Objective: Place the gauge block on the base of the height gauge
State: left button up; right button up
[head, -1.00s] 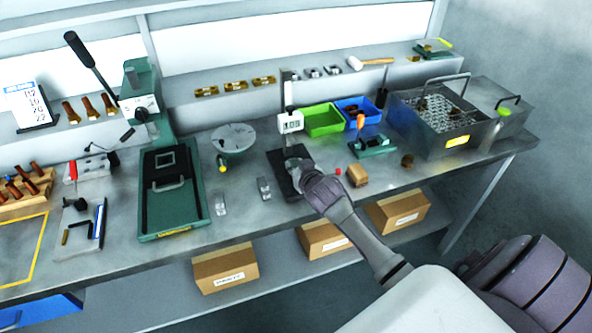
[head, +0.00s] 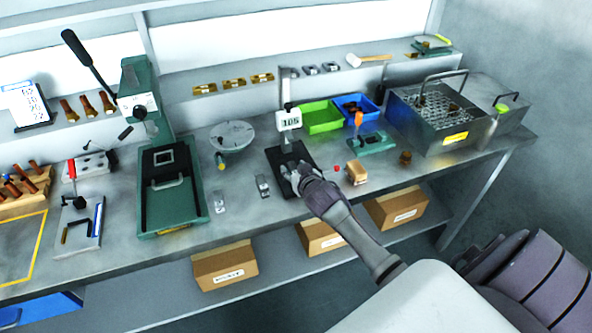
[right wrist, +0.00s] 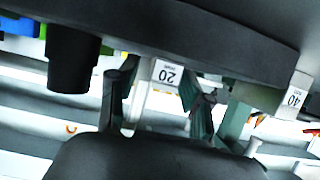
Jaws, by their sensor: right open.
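The height gauge (head: 288,120) stands upright mid-bench, with a display on its post and a flat black base (head: 276,156). My right gripper (head: 294,171) is open over the front of this base, which it partly hides. In the right wrist view a pale block marked 20 (right wrist: 167,73) shows by the open fingers (right wrist: 158,100). I cannot tell whether they touch it. A block marked 40 (right wrist: 295,97) is farther right there. In the head view two small metal blocks lie left of the base, one nearer it (head: 262,185) and one farther left (head: 219,203). My left gripper is out of view.
A green bin (head: 321,117) and a blue bin (head: 356,108) stand behind the gauge. A small wooden block (head: 356,172) and a red item (head: 337,168) lie to its right. A green press (head: 172,200) stands left.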

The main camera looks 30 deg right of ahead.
jog(key=b+v, duration=0.1)
jog(key=v, duration=1.1)
jog(key=shift+s+r, duration=0.1)
